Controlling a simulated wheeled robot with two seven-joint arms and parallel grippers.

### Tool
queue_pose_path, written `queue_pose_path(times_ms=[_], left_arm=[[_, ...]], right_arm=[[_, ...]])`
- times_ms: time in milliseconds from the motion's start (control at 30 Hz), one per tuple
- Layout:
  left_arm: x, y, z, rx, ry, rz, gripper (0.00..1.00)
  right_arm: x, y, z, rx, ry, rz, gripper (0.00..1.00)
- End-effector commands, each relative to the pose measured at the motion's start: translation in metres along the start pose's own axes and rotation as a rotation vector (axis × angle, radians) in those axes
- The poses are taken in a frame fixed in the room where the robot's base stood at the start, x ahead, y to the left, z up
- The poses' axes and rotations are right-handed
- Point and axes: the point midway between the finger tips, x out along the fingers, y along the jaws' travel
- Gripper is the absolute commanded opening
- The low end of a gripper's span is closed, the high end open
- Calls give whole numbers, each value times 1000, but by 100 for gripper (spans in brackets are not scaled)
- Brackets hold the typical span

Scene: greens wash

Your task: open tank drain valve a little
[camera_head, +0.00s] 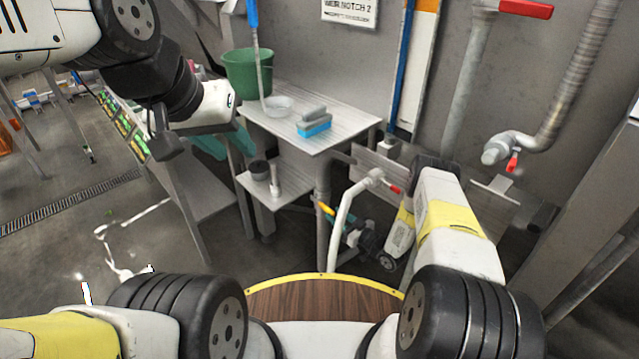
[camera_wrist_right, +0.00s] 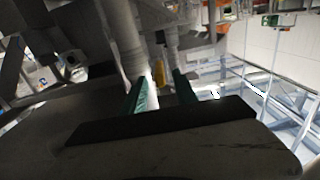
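A small yellow lever (camera_head: 326,208) shows beside a grey vertical pipe under the metal table in the head view; I cannot tell for sure that it is the drain valve's handle. My right gripper (camera_head: 340,228) reaches low beside that pipe, its teal fingers near the lever. In the right wrist view its two teal fingers (camera_wrist_right: 161,90) are apart, with a small yellow piece (camera_wrist_right: 161,73) beyond and between them. Contact is not clear. My left gripper (camera_head: 222,145) is at the upper left, by the table; its fingers are partly hidden, so its opening cannot be told.
The metal table (camera_head: 345,133) holds a green bucket (camera_head: 247,75) and a blue brush (camera_head: 314,126). A white pipe with a red handle (camera_head: 394,189) stands close to my right forearm. Another red-handled valve (camera_head: 512,162) is on the right wall. Open floor lies at left.

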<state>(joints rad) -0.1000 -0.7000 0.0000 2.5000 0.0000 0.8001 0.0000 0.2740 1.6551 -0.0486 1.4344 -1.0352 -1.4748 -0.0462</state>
Motion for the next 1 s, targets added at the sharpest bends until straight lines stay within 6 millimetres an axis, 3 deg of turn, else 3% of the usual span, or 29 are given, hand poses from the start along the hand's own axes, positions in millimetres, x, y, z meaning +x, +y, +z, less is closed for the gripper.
queue_pose_path(times_ms=[500,867,1000], left_arm=[[0,0,0,0,0,0,36],[0,0,0,0,0,0,36],[0,0,0,0,0,0,36]], right_arm=[[69,-1,0,-1,0,-1,35],[77,0,0,1,0,0,35],[77,0,0,1,0,0,11]])
